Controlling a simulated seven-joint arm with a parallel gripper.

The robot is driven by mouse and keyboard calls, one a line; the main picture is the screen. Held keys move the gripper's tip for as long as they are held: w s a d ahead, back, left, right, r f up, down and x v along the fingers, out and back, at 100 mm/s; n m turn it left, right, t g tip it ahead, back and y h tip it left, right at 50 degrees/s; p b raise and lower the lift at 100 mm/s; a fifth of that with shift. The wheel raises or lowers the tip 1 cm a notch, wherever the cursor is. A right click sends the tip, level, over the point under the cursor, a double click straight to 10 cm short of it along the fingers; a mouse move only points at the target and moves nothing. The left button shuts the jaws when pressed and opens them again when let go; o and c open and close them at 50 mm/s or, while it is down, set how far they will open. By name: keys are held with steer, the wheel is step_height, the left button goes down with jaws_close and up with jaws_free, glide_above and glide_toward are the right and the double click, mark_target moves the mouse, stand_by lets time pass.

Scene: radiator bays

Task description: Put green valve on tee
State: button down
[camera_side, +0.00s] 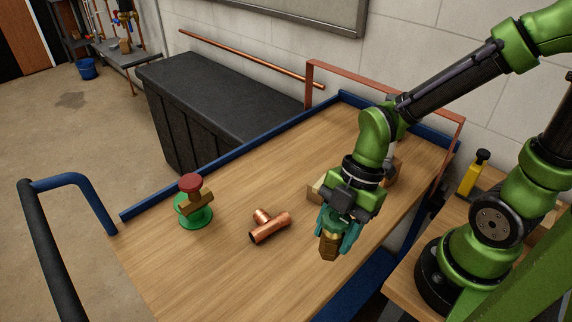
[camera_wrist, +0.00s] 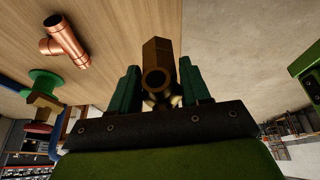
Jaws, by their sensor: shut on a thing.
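The copper tee (camera_side: 270,228) lies on the wooden table left of my gripper, and it also shows in the wrist view (camera_wrist: 66,42). My gripper (camera_side: 338,234) is shut on a brass fitting (camera_side: 329,246) and holds it above the table. In the wrist view, the brass fitting (camera_wrist: 156,62) sits between the two teal fingers, with an open round end showing. I cannot tell whether it has a coloured handle. A brass piece with a green disc (camera_side: 204,217) below and a red cap (camera_side: 190,182) on top stands at the left of the table.
A wooden block (camera_side: 316,190) is partly hidden behind my gripper. A blue rim (camera_side: 230,155) runs along the table's back edge, with a black cabinet (camera_side: 215,95) beyond. A yellow bottle-like object (camera_side: 473,175) stands at the right. The table around the tee is clear.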

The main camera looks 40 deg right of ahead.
steer(key=w+d+r, duration=0.2)
steer(key=d, duration=0.3)
glide_above(268, 217)
steer(key=shift+s+f+m, duration=0.3)
steer(key=shift+s+f, duration=0.05)
steer(key=shift+f, duration=0.3)
steer(key=f, duration=0.2)
steer(key=shift+w+a+f, duration=0.1)
steer(key=shift+w+f, duration=0.2)
steer(key=shift+w, duration=0.05)
steer(key=shift+f, duration=0.5)
steer(key=shift+f, duration=0.15)
steer(key=c, duration=0.5)
jaws_free()
